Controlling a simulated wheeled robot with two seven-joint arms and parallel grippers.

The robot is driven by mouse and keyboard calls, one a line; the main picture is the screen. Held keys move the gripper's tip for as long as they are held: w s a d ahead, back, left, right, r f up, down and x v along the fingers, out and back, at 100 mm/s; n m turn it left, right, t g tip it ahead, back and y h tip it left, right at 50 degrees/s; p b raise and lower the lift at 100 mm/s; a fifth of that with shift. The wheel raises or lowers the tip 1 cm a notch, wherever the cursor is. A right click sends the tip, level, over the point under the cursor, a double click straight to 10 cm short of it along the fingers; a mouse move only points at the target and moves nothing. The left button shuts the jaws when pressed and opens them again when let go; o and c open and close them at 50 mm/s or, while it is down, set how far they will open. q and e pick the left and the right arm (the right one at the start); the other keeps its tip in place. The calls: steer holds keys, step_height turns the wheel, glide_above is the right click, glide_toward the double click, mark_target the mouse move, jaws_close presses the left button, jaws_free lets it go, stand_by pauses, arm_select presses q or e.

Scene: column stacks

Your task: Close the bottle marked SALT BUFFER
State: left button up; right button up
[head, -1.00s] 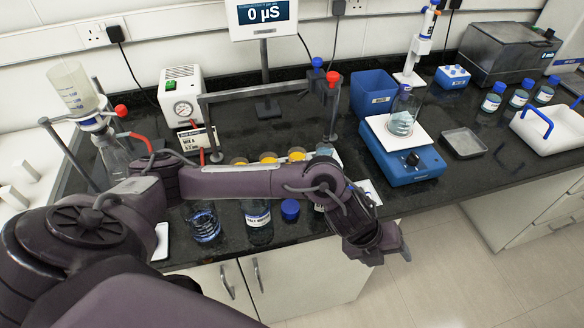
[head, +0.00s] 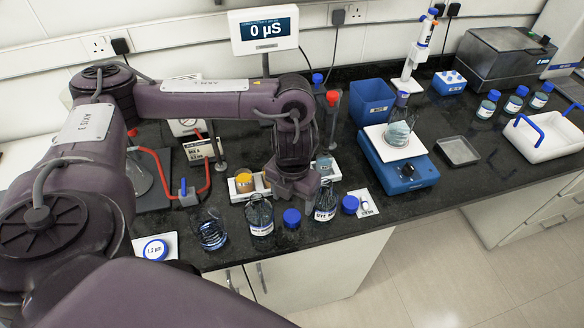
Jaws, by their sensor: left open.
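The clear SALT BUFFER bottle (head: 260,219) stands upright and open-topped near the counter's front edge. Its white label is small and only partly legible now. A blue screw cap (head: 291,217) lies on the counter just right of it, apart from the bottle. My left gripper (head: 296,196) points down above the counter, above and behind the cap, right of the bottle's mouth. It is open, with nothing visible between its fingers. My right gripper is out of view.
Another open, labelled bottle (head: 325,204) stands right of the cap, with a second blue cap (head: 350,204) beside it. A glass beaker (head: 211,235) stands left of the SALT BUFFER bottle. A blue stirrer plate (head: 408,174) is farther right.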

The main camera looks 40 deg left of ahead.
mark_target(292, 216)
arm_select(q)
step_height(292, 216, down, 2)
steer(key=shift+f, duration=0.1)
step_height(292, 216, down, 4)
steer(key=shift+a+r+p, duration=0.1)
steer(key=shift+a+p, duration=0.05)
steer(key=shift+p, duration=0.6)
steer(key=shift+f, duration=0.6)
steer(key=shift+c, duration=0.5)
steer(key=c, duration=0.9)
